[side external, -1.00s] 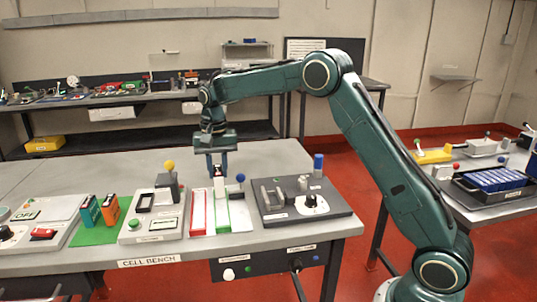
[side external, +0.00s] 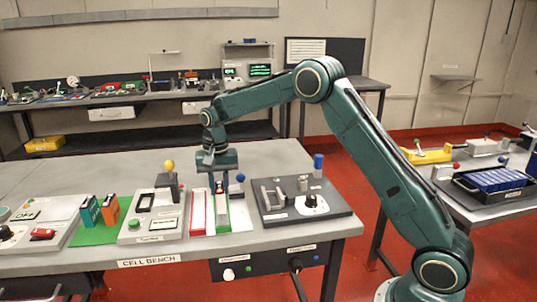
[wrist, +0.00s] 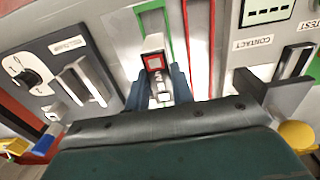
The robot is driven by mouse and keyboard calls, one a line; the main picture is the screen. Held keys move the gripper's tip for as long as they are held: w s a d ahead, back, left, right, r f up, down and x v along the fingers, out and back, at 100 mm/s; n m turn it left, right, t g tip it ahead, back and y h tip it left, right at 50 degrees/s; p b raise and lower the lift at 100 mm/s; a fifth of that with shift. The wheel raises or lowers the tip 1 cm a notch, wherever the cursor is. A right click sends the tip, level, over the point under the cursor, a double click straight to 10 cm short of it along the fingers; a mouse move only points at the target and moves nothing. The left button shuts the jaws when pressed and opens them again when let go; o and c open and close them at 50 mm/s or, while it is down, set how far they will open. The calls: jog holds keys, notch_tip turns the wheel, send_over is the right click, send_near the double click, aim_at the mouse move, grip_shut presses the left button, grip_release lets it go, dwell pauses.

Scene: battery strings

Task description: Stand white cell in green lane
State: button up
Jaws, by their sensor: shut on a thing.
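My gripper (side external: 219,190) points down over the lane card on the bench. Its blue fingers (wrist: 158,95) are shut on the white cell (wrist: 161,88), which shows a pale body and a red-edged end in the wrist view. In the side view the cell is small and mostly hidden between the fingers. The green lane (side external: 222,221) lies directly below and in front of the gripper; its green edge also shows in the wrist view (wrist: 167,38). The cell is at the green lane, but I cannot tell whether its base touches the surface.
The red lane (side external: 198,214) runs just left. A tester with a yellow-knobbed lever (side external: 169,166) stands further left, beside a green mat (side external: 97,234) with cells.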

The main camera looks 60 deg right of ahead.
jog(key=shift+f, duration=1.55)
jog(key=shift+f, duration=0.2)
jog(key=o, duration=1.1)
jog(key=shift+c, duration=0.2)
notch_tip(320, 180, up, 14)
jog(key=shift+f, duration=0.1)
